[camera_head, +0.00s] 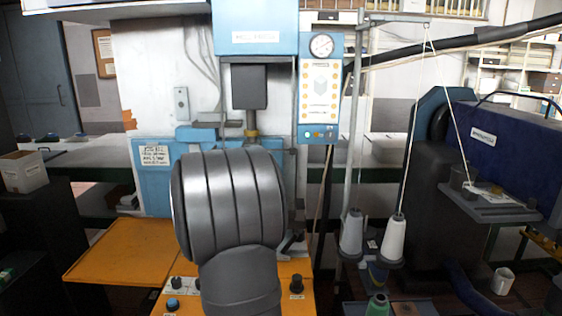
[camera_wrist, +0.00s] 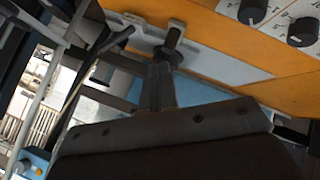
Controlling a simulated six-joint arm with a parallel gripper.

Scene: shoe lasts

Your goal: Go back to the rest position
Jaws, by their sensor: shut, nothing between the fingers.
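My gripper (camera_wrist: 160,68) shows in the wrist view, its dark body across the bottom and its narrow fingers together, with nothing held. Beyond the fingertips is a metal fitting (camera_wrist: 172,42) on the orange machine; I cannot tell whether they touch. In the head view my grey arm fills the middle and hides the gripper. No shoe last can be made out.
A blue press (camera_head: 255,28) with a gauge panel (camera_head: 320,90) stands behind my arm. Its orange base has knobs (camera_head: 296,284) and a side tray (camera_head: 120,252). Thread cones (camera_head: 393,238) and a blue machine (camera_head: 505,140) stand to the right.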

